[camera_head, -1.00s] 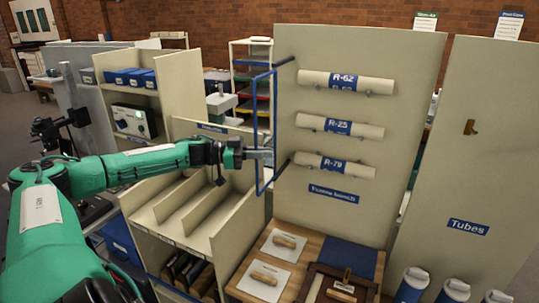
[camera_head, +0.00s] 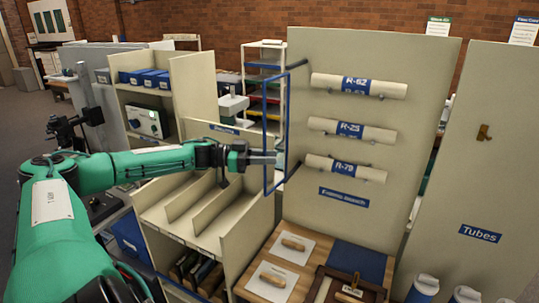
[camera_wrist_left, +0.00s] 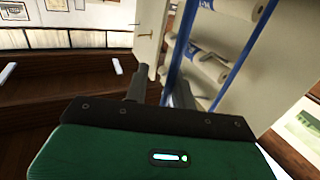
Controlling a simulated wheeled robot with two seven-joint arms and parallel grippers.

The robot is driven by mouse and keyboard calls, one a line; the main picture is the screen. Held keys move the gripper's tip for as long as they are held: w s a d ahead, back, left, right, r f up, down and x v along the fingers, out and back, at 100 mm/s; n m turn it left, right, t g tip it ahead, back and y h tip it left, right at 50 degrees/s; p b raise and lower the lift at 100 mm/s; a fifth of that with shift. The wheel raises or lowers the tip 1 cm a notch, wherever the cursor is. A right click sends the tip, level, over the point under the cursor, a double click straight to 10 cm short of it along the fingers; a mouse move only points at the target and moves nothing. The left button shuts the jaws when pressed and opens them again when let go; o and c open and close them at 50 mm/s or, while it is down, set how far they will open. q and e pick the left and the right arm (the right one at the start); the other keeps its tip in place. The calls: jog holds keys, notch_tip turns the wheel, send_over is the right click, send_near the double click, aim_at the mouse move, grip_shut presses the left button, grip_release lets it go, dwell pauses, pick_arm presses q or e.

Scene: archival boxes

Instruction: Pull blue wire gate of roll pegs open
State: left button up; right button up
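The blue wire gate (camera_head: 265,115) is a tall thin frame at the left edge of the beige peg panel (camera_head: 420,115). It stands out from the panel, clear of the rolls' front. Three white rolls with blue labels, R-62 (camera_head: 392,89), R-25 (camera_head: 382,135) and R-79 (camera_head: 374,174), lie across the pegs. My left gripper (camera_head: 268,157) reaches the gate from the left at its lower part. In the left wrist view its fingers (camera_wrist_left: 158,88) are apart, with a blue bar (camera_wrist_left: 180,45) passing between them, nearer the right finger. Contact cannot be told. My right gripper is not in view.
A divided beige rack (camera_head: 245,235) stands below my left forearm. A wooden table (camera_head: 300,230) with white sheets and handled tools is below the panel. A second panel labelled Tubes (camera_head: 480,130) stands at the right, with tubes before it.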

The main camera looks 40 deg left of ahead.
pick_arm(q)
jog(key=shift+s+a+r, duration=0.1)
jog(key=shift+s+r, duration=0.1)
jog(key=shift+r, duration=0.1)
jog(key=shift+w+r, duration=0.1)
jog(key=shift+w, duration=0.05)
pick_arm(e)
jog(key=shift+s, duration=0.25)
